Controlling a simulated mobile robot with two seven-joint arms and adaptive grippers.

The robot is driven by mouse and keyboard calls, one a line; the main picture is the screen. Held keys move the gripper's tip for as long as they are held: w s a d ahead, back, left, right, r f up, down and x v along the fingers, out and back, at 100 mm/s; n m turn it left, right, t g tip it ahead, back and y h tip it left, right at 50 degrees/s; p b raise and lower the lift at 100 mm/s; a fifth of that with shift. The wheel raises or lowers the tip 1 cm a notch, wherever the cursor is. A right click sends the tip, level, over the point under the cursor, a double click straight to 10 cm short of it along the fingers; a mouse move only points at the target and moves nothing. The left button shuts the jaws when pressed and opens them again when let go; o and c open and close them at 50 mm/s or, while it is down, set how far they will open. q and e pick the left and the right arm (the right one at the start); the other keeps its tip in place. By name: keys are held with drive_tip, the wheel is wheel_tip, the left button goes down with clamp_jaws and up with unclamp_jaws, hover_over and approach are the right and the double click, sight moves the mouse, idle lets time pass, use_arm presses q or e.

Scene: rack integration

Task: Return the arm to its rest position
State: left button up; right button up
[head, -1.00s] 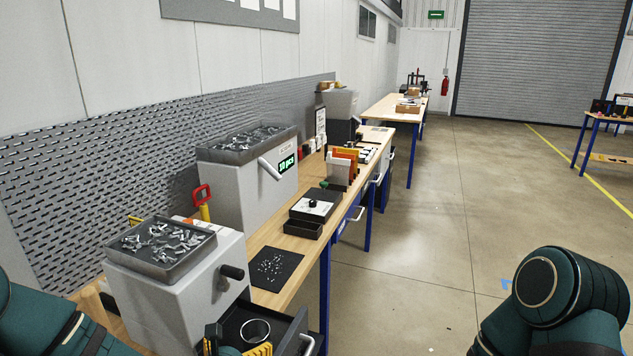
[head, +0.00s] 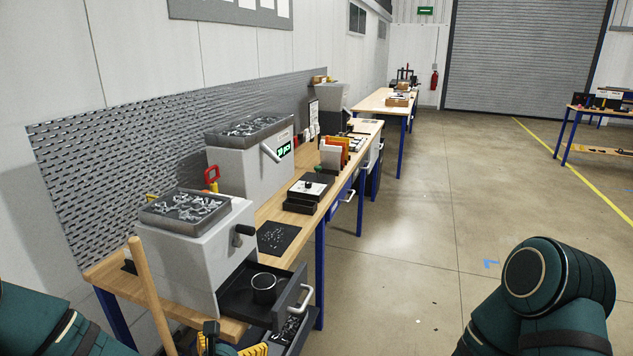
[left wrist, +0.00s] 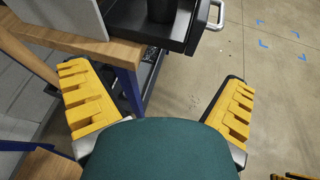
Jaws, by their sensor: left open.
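My left gripper (head: 235,346) shows at the bottom edge of the head view, beside the open drawers at the bench's near end. In the left wrist view its two yellow-padded fingers (left wrist: 160,100) are wide apart with nothing between them. My left arm (head: 50,320) comes in at the lower left. My right arm (head: 550,300) is bent at the lower right over bare floor. A small yellow and black part at the lower right corner of the left wrist view may be my right gripper, but its state does not show.
The wooden bench (head: 268,211) runs along the left wall. An open dark drawer (head: 237,301) holding a cup (head: 264,288) juts out close to my left gripper. A wooden handle (head: 152,295) stands at the near left. The floor (head: 420,240) to the right is clear.

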use_arm(q)
drive_tip(key=s+d+f+m+g+h, duration=0.1)
drive_tip(key=s+f+m, duration=0.4)
drive_tip(key=m, duration=0.5)
drive_tip(key=s+d+f+m+g+h, duration=0.1)
drive_tip(key=s+d+f+m+g, duration=0.2)
drive_tip(key=f+m+g, duration=0.3)
drive_tip(key=s+d+f+m+g, duration=0.3)
drive_tip(key=s+f+m, duration=0.3)
drive_tip(key=m, duration=1)
drive_tip(key=shift+s+f+g+h+b, duration=0.4)
drive_tip(key=shift+f+g, duration=0.3)
drive_tip(key=shift+f, duration=0.65)
drive_tip(key=shift+w, duration=0.1)
